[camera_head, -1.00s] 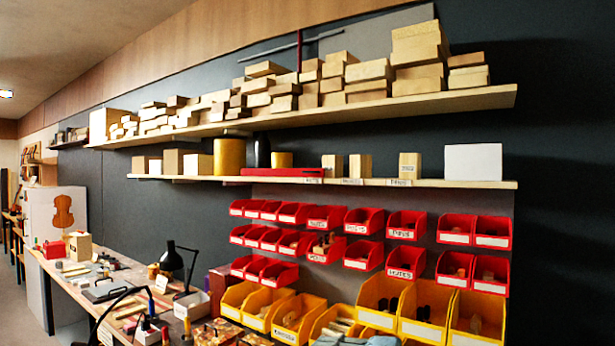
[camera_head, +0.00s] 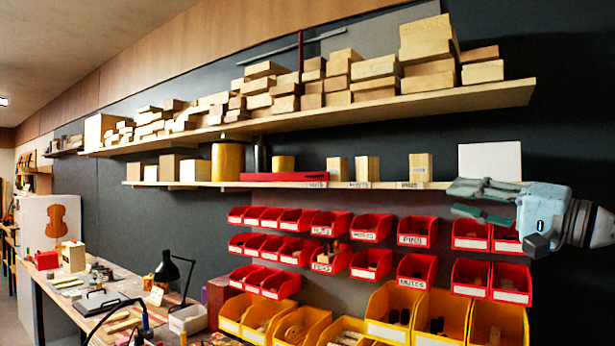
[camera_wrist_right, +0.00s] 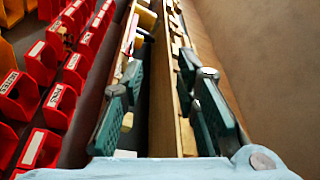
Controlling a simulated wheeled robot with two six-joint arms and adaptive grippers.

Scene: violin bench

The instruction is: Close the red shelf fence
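A red bar (camera_head: 285,177), which looks like the shelf fence, lies level along the front of the lower shelf (camera_head: 235,185), left of the small wooden blocks. A thin upright red bar (camera_head: 300,50) also rises behind the blocks of the upper shelf. My right gripper (camera_head: 466,199) is at the right end of the lower shelf, in front of a white box, well right of the red bar. Its fingers are apart and empty. The right wrist view shows them (camera_wrist_right: 163,95) spread, with shelf boards beyond. My left gripper is not in view.
Red bins (camera_head: 372,228) hang just below the lower shelf, with yellow bins (camera_head: 395,310) under them. The upper shelf (camera_head: 400,105) carries many wood blocks. Several small blocks (camera_head: 420,167) and a white box (camera_head: 490,160) stand on the lower shelf.

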